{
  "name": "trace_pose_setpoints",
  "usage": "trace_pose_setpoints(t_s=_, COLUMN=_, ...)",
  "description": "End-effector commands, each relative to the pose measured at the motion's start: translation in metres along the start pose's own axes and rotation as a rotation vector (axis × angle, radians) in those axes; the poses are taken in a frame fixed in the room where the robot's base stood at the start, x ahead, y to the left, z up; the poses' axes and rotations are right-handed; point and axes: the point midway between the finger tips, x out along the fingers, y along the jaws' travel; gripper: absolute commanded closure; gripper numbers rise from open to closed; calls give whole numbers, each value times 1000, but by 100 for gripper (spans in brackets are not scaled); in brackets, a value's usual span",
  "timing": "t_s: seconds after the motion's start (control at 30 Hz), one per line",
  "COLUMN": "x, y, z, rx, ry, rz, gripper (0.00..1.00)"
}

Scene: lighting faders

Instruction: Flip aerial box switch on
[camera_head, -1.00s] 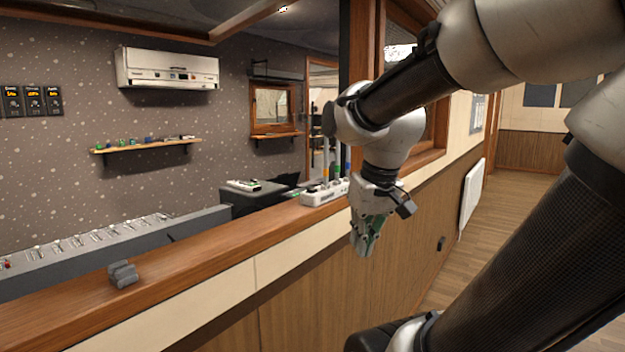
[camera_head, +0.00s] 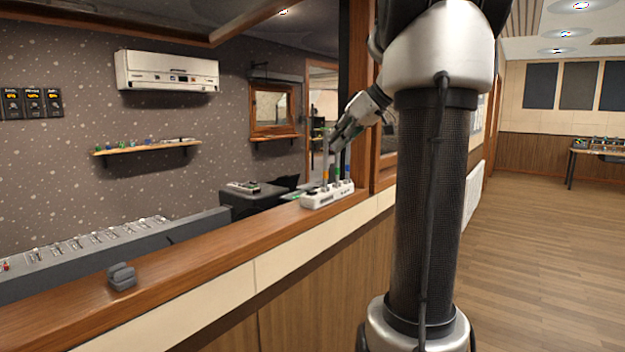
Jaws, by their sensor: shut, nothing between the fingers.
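A white box (camera_head: 318,198) with upright antennas stands on the wooden ledge, near the window post. The antennas carry orange, green and blue bands; this looks like the aerial box. Its switch is too small to make out. My gripper (camera_head: 335,146) is shut and empty. It appears just above the box, by the antennas, pointing down and left. I cannot tell whether it touches an antenna.
A small dark grey block (camera_head: 122,277) sits on the wooden ledge (camera_head: 200,258) at left. A long fader console (camera_head: 100,246) lies behind the ledge. The window post (camera_head: 357,95) rises right beside the box. Open floor (camera_head: 540,240) lies to the right.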

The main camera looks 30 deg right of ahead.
Motion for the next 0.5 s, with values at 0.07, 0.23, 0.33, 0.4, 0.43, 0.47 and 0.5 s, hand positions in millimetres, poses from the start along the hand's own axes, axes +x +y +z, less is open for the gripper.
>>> trace_pose_setpoints(t_s=0.07, x=0, y=0, z=0, rx=0, ry=0, rz=0, gripper=100)
trace_pose_setpoints(t_s=0.23, x=4, y=0, z=0, rx=1, ry=-1, rz=0, gripper=100)
trace_pose_setpoints(t_s=0.33, x=15, y=-1, z=0, rx=1, ry=-2, rz=-2, gripper=100)
trace_pose_setpoints(t_s=0.4, x=26, y=-1, z=0, rx=1, ry=-2, rz=-2, gripper=100)
trace_pose_setpoints(t_s=0.43, x=33, y=-1, z=0, rx=2, ry=-3, rz=-3, gripper=100)
trace_pose_setpoints(t_s=0.47, x=39, y=-1, z=1, rx=2, ry=-3, rz=-3, gripper=100)
trace_pose_setpoints(t_s=0.5, x=48, y=-1, z=1, rx=2, ry=-3, rz=-4, gripper=100)
